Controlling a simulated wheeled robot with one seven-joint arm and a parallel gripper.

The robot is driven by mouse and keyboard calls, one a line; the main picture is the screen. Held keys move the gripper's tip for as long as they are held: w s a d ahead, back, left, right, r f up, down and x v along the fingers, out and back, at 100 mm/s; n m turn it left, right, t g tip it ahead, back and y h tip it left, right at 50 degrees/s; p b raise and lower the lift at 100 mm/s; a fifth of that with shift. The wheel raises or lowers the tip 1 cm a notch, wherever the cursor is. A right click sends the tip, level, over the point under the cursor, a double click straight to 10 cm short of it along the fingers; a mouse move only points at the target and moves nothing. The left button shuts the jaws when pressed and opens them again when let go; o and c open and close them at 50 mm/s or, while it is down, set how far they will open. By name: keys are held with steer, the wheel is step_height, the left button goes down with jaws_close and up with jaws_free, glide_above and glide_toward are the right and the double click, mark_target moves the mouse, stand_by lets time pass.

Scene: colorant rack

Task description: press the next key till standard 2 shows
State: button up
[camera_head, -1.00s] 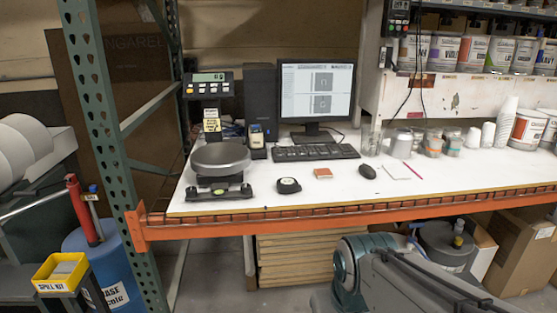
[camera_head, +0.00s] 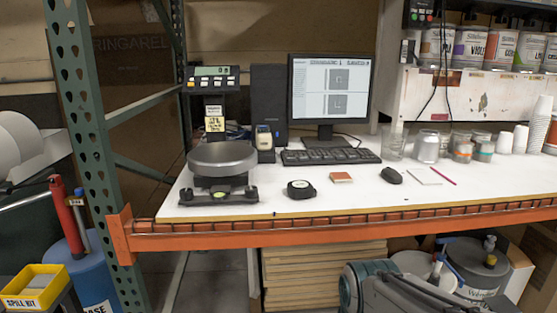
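A black monitor (camera_head: 330,90) stands at the back of the white bench. Its screen has a header that seems to read "STANDARD 1", with more small text I cannot read, above two grey square panels. A black keyboard (camera_head: 330,157) lies in front of it. A small handheld instrument (camera_head: 264,141) with a pale face stands left of the keyboard. A scale display (camera_head: 211,77) with a row of keys stands on a post behind the round scale (camera_head: 221,158). No key label reading "next" is legible. My gripper is out of view; only part of my arm shows at bottom right.
A black tape measure (camera_head: 300,189), a red-brown block (camera_head: 341,177) and a mouse (camera_head: 391,175) lie near the bench front. Glass and plastic cups (camera_head: 428,147) stand at right. An orange beam (camera_head: 300,230) edges the bench; a green upright (camera_head: 85,130) stands left.

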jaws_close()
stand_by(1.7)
